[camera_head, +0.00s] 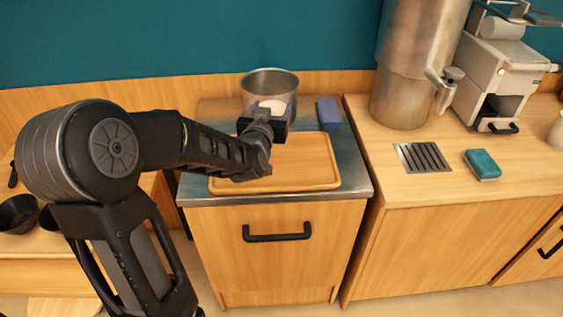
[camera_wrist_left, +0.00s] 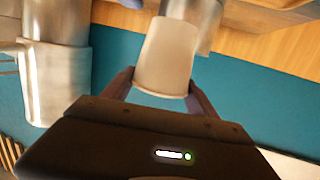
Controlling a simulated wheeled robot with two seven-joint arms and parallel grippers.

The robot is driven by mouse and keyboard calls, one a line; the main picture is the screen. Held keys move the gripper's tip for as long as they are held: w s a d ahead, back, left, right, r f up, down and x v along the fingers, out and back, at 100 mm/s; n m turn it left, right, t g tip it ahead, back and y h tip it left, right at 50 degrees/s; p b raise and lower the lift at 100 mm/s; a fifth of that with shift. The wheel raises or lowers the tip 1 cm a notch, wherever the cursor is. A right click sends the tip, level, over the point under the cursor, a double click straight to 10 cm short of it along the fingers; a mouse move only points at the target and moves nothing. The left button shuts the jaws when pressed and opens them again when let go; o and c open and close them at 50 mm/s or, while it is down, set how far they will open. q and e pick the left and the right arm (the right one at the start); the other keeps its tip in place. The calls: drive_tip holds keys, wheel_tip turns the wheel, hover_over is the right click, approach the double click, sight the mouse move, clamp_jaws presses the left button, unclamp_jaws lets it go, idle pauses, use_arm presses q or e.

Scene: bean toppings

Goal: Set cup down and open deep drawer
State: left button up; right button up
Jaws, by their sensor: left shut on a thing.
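My left gripper (camera_head: 271,110) is shut on a pale cup (camera_wrist_left: 165,57), which shows between its two fingers in the left wrist view. In the head view, part of the cup (camera_head: 271,104) shows past the gripper, in front of the steel pot (camera_head: 271,80). I cannot tell whether the cup touches anything below. The deep drawer (camera_head: 276,270) has a wooden front and a black bar handle (camera_head: 277,233), and it looks shut. My left forearm passes above the wooden tray on the counter. My right gripper is not in view.
The wooden tray (camera_head: 305,165) lies on the steel top, with a blue-purple block (camera_head: 328,114) behind its right side. To the right are a large metal cylinder (camera_head: 403,95), a drain grate (camera_head: 423,158), a teal sponge (camera_head: 482,164) and a machine (camera_head: 495,70). Dark bowls stand at left.

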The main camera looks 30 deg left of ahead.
use_arm(q)
drive_tip(key=shift+d, duration=0.1)
drive_tip(key=shift+f, duration=0.3)
hover_over(273, 161)
wheel_tip(273, 161, down, 5)
drive_tip(key=shift+f, duration=0.1)
drive_tip(key=shift+f, duration=2.1)
drive_tip(key=shift+d, duration=0.1)
drive_tip(key=shift+f, duration=0.2)
drive_tip(key=o, duration=1.6)
drive_tip(key=shift+c, duration=0.2)
